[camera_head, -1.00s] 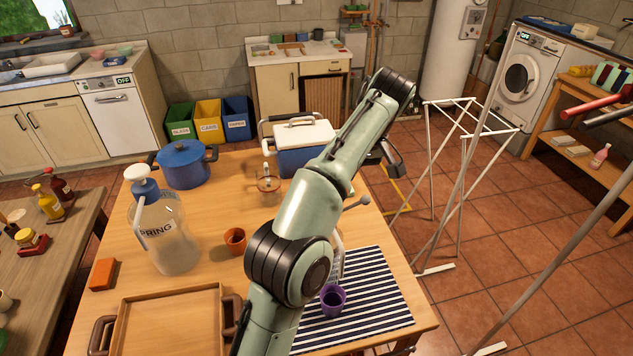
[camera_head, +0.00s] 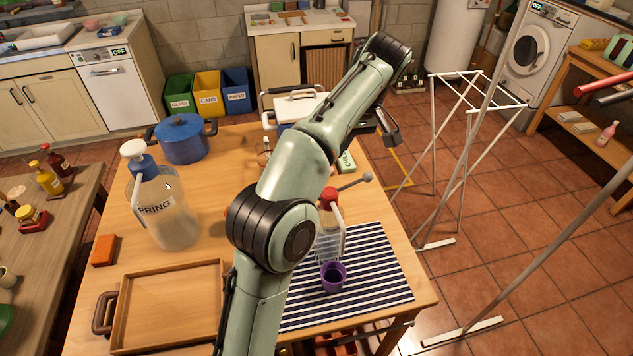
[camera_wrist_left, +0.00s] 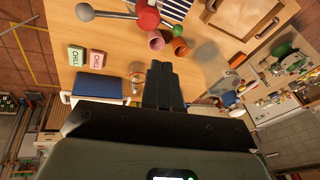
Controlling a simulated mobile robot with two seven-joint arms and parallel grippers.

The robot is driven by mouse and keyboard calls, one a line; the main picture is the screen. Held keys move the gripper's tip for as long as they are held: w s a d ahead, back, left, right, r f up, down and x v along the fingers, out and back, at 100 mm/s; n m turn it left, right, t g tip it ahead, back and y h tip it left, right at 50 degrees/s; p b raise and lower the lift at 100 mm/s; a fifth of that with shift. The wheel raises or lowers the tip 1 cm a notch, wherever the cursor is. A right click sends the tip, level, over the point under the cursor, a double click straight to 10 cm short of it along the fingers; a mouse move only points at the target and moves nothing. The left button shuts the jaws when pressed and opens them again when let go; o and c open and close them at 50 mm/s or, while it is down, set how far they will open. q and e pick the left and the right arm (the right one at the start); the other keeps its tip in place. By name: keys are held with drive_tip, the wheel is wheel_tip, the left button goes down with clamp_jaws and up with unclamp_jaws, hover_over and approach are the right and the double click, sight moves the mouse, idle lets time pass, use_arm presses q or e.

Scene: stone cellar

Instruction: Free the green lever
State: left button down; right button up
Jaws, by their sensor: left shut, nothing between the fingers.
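No whole green lever shows. A grey rod with a grey ball (camera_head: 367,176) reaches out beside a clear bottle with a red top (camera_head: 328,195). The red top (camera_wrist_left: 148,18) and grey ball (camera_wrist_left: 85,12) show in the wrist view too. My left gripper (camera_wrist_left: 162,68) is shut and empty, above the table near the blue cooler (camera_wrist_left: 103,86). My left arm hides the table's middle in the head view. My right gripper is not seen.
A purple cup (camera_head: 333,276) stands on the striped mat (camera_head: 385,275). The clear SPRING dispenser (camera_head: 163,205), blue pot (camera_head: 182,138) and wooden tray (camera_head: 220,275) stand to the left. Small CHILL boxes (camera_wrist_left: 75,55) lie near the cooler. A white drying rack (camera_head: 470,150) stands right of the table.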

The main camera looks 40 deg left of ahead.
use_arm(q)
drive_tip(key=b+x, duration=0.1)
drive_tip(key=x, duration=0.7)
drive_tip(key=shift+f, duration=0.15)
drive_tip(key=s+f, duration=0.1)
drive_tip(key=s+f+b, duration=0.1)
drive_tip(key=shift+s+a+f, duration=0.15)
drive_tip(key=shift+s+a, duration=0.15)
drive_tip(key=shift+s, duration=0.05)
drive_tip(key=shift+w+f, duration=0.1)
drive_tip(key=shift+w, duration=0.1)
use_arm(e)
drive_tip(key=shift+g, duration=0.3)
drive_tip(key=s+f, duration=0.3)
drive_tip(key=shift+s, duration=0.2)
